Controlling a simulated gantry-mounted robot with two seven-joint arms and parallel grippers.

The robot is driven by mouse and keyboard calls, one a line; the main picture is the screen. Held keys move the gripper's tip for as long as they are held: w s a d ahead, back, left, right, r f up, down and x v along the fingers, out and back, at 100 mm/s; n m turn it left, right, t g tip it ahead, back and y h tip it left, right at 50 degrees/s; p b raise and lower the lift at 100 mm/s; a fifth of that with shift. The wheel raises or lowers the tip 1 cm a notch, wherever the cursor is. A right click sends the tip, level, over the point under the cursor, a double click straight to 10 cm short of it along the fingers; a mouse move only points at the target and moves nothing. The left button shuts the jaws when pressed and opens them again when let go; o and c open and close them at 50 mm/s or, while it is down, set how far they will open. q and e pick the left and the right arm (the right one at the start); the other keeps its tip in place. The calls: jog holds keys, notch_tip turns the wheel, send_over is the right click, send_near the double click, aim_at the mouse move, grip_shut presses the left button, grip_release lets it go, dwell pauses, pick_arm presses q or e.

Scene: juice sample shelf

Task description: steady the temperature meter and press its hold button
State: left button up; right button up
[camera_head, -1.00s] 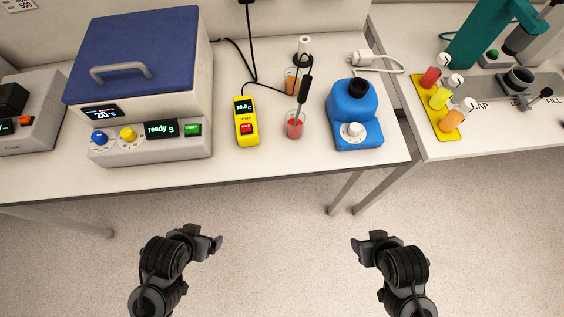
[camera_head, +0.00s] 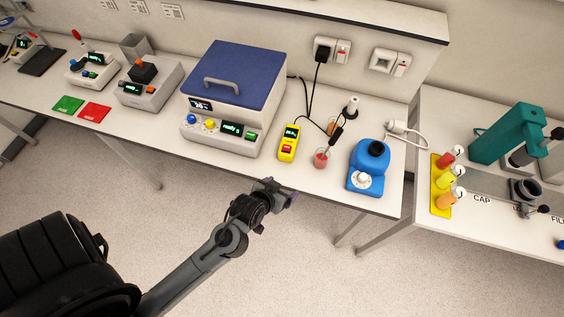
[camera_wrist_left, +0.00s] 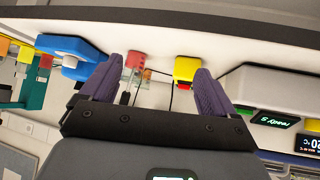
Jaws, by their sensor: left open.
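The yellow temperature meter (camera_head: 284,155) lies on the white bench, with a lit display at its top and a red button (camera_head: 287,149) below. A cable runs from it to a dark probe by the cup of red juice (camera_head: 321,161). My left gripper (camera_head: 290,198) is in front of the bench edge, apart from the meter. In the left wrist view, its purple fingers (camera_wrist_left: 156,84) are spread with nothing held; the meter (camera_wrist_left: 187,68) shows beyond them, near the finger at right. My right gripper is out of view.
A blue-lidded machine (camera_head: 218,139) stands left of the meter. A blue device (camera_head: 368,158) with a white knob stands to the right. A yellow rack (camera_head: 435,197) of juice bottles is on the right bench. The floor before the bench is clear.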

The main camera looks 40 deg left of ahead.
aim_at(285, 157)
pick_arm(q)
jog(key=w+a+n+y, duration=0.1)
jog(key=w+a+f+t+y, duration=0.1)
jog(key=w+a+n+t+y, duration=0.1)
jog(key=w, duration=0.1)
jog(key=shift+a+f+n+y, duration=0.3)
jog(key=shift+a, duration=0.05)
jog(key=shift+w+a+n+t+y, duration=0.3)
jog(key=shift+w+a+n+y, duration=0.15)
jog(key=shift+a+y, duration=0.3)
jog(key=shift+b+x, duration=0.3)
jog(key=shift+x, duration=4.9)
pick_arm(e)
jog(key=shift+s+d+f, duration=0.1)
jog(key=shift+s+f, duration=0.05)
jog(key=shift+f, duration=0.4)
pick_arm(q)
jog(key=c, duration=1.3)
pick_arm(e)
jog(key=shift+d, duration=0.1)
